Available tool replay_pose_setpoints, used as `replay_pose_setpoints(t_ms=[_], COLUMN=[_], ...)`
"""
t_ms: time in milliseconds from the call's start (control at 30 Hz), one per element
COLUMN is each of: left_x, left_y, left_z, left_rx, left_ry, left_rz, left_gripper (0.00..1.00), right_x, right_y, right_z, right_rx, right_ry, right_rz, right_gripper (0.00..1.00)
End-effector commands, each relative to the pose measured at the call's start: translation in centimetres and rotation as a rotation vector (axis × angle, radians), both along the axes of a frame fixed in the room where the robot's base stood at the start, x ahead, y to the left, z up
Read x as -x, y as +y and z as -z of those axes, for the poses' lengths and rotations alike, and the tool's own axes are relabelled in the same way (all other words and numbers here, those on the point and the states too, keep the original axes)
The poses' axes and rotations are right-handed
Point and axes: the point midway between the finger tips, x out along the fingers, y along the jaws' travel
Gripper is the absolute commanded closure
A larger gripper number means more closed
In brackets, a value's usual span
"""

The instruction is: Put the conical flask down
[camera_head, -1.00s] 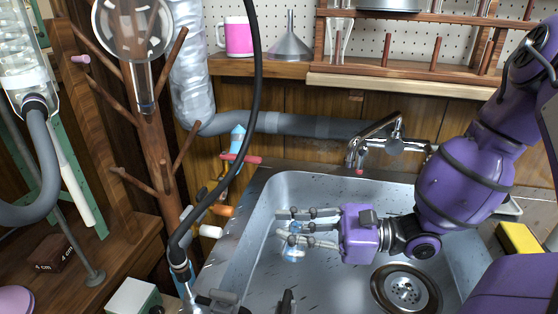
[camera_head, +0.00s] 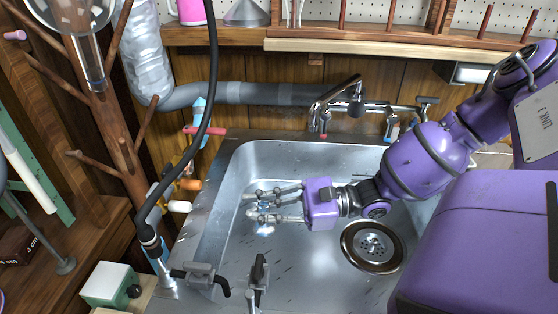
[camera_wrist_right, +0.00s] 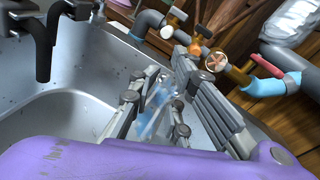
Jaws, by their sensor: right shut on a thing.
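My right gripper (camera_head: 252,206) reaches in from the right over the left part of the steel sink basin. Its fingers are shut on the conical flask (camera_head: 264,230), a small clear glass piece with a bluish tint. Only a little of the flask shows below the fingers in the head view. In the right wrist view the flask (camera_wrist_right: 158,108) shows between the two grey fingers, blurred and see-through. I cannot tell whether its base touches the sink floor. My left gripper is not in view.
The sink (camera_head: 300,290) has a drain (camera_head: 372,247) to the right of the gripper and a tap (camera_head: 335,100) behind. Black-handled fittings (camera_head: 205,278) stand at the front left. Coloured valves (camera_head: 186,178) and a black hose (camera_head: 205,120) line the left side. The basin floor is largely clear.

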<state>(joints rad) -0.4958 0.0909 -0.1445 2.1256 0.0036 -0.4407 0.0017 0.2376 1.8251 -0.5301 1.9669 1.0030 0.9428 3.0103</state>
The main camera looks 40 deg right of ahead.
Motion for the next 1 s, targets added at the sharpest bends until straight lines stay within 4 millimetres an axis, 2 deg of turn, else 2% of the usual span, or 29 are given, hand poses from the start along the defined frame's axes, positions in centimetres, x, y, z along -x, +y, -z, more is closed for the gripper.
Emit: replay_pose_setpoints(t_ms=[367,600,833,1000], left_x=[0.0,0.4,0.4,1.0], left_y=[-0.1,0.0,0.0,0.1], left_z=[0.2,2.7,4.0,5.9], left_rx=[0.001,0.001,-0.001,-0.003], left_ry=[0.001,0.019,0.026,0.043], left_rz=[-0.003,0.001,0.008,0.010], left_gripper=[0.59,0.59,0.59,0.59], right_x=[0.0,0.0,0.0,0.0], right_y=[0.0,-0.1,0.0,-0.1], right_z=[0.5,4.4,6.7,9.7], right_rx=[0.015,0.016,0.015,0.015], right_ry=[-0.009,-0.007,-0.009,-0.007], right_rz=[0.002,0.002,0.002,0.002], right_gripper=[1.00,1.00,1.00,1.00])
